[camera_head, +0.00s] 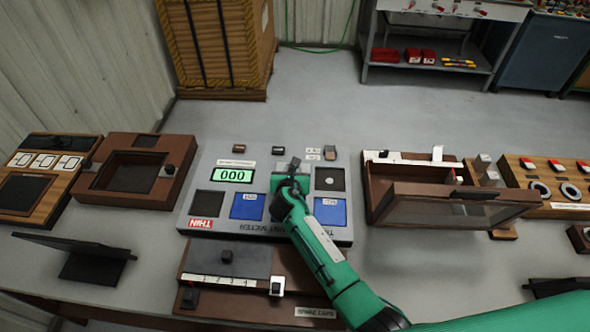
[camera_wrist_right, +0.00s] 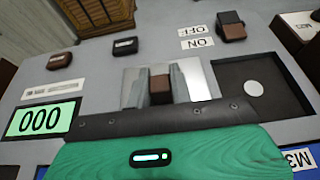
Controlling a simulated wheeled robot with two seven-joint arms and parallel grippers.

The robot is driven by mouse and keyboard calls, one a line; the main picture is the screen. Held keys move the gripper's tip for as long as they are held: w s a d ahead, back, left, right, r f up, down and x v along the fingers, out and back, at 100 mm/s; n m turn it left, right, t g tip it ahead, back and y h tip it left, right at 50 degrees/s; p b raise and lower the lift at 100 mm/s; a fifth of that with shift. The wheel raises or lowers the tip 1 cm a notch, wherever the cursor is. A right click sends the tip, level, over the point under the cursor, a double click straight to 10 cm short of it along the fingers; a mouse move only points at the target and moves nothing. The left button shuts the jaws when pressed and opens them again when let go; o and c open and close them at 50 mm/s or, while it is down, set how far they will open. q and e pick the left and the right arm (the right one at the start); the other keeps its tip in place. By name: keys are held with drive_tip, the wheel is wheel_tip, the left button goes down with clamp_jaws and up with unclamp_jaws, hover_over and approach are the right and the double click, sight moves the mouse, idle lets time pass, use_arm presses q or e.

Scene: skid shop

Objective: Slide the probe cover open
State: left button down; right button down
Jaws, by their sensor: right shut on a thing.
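The grey paint meter panel (camera_head: 262,158) lies on the bench, its green display (camera_head: 233,176) reading 000. My right gripper (camera_head: 292,180) is over its middle, pointing down. In the right wrist view the gripper (camera_wrist_right: 161,84) is shut on a small brown knob (camera_wrist_right: 160,88), which I take to be the probe cover's handle. The cover itself is mostly hidden under the gripper. A dark square recess with a pale round disc (camera_wrist_right: 254,88) shows uncovered just right of the gripper; the disc also shows in the head view (camera_head: 328,180). My left gripper is not in view.
An on/off switch (camera_head: 330,152) sits behind the recess. Blue windows (camera_head: 330,212) lie in front. A brown case with a raised clear lid (camera_head: 450,210) stands at right. A wooden box with knobs (camera_head: 228,258) lies in front, and a framed box (camera_head: 135,172) at left.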

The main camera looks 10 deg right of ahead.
drive_tip(key=c, duration=1.4)
unclamp_jaws()
drive_tip(key=shift+a, duration=0.2)
drive_tip(key=shift+c, duration=0.2)
drive_tip(key=shift+o, duration=1)
drive_tip(key=shift+a, duration=0.15)
drive_tip(key=shift+s+r, duration=0.2)
drive_tip(key=shift+s, duration=0.2)
drive_tip(key=b+v, duration=0.1)
drive_tip(key=v, duration=1.1)
drive_tip(key=shift+s+a+r, duration=0.1)
drive_tip(key=shift+s+r, duration=0.15)
drive_tip(key=shift+s, duration=0.1)
